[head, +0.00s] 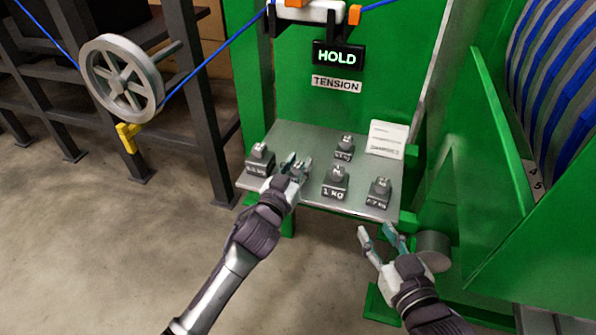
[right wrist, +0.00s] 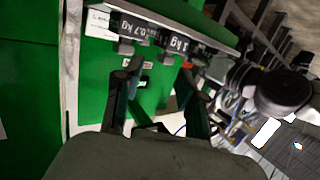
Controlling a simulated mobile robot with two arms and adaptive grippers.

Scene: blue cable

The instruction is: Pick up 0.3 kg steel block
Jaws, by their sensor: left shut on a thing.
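Small steel blocks with knobs stand on a grey shelf (head: 270,135). My left gripper (head: 295,164) is shut on a steel block (head: 299,174) at the shelf's front left, its label mostly hidden by my fingers. To its left is another block (head: 259,160), label unclear. To its right are the 1 kg block (head: 335,184) and a block reading 0.7 kg (head: 379,193). A further block (head: 345,148) stands behind. My right gripper (head: 381,240) is open and empty, in front of and below the shelf's right corner; its fingers show in the right wrist view (right wrist: 158,100).
A white paper card (head: 386,139) lies at the shelf's back right. Green machine walls (head: 470,190) and a drum of blue cable (head: 560,80) stand at right. A pulley wheel (head: 122,78) with blue cable is at upper left. The floor at lower left is clear.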

